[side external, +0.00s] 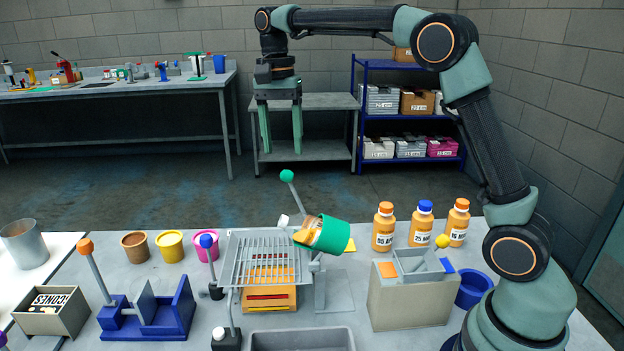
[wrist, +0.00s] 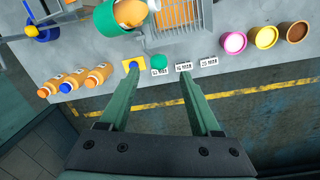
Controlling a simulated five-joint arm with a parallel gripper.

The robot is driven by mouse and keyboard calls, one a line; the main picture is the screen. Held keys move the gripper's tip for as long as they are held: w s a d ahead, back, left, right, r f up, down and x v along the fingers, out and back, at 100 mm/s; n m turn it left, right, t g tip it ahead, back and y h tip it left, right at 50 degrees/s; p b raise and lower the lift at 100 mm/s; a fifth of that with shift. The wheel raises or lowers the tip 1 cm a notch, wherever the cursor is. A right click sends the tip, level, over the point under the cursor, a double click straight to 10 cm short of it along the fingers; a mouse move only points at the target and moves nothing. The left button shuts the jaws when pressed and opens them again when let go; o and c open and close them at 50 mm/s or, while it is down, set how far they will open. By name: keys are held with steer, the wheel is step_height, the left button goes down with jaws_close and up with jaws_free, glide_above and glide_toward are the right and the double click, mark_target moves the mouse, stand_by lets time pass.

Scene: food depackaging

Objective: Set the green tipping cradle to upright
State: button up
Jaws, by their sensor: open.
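The green tipping cradle (side external: 337,236) is tilted over, its mouth turned left toward the wire rack. An orange container lies in it (side external: 313,233). A grey lever with a green ball knob (side external: 287,176) rises behind the rack, leaning up and left. My gripper (side external: 282,145) is open and empty, pointing down, its fingertips just above the knob in the side view. In the wrist view the green knob (wrist: 159,62) shows between the open fingertips (wrist: 159,71), and the green cradle (wrist: 120,18) is at the top, cut off by the edge.
A wire rack (side external: 262,260) stands over an orange box, left of the cradle. Three orange bottles (side external: 384,227) stand to the right, beside a grey block (side external: 410,300) with a yellow-knobbed tray. Brown, yellow and pink cups (side external: 170,246) stand left. Blue- and orange-knobbed levers (side external: 207,241) are nearby.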

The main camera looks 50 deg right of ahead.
steer(key=shift+s+d+f, duration=0.1)
steer(key=shift+f, duration=1.4)
steer(key=shift+s+d+f, duration=0.1)
steer(key=shift+f, duration=1.4)
steer(key=shift+a, duration=0.1)
jaws_close()
steer(key=shift+r, duration=0.1)
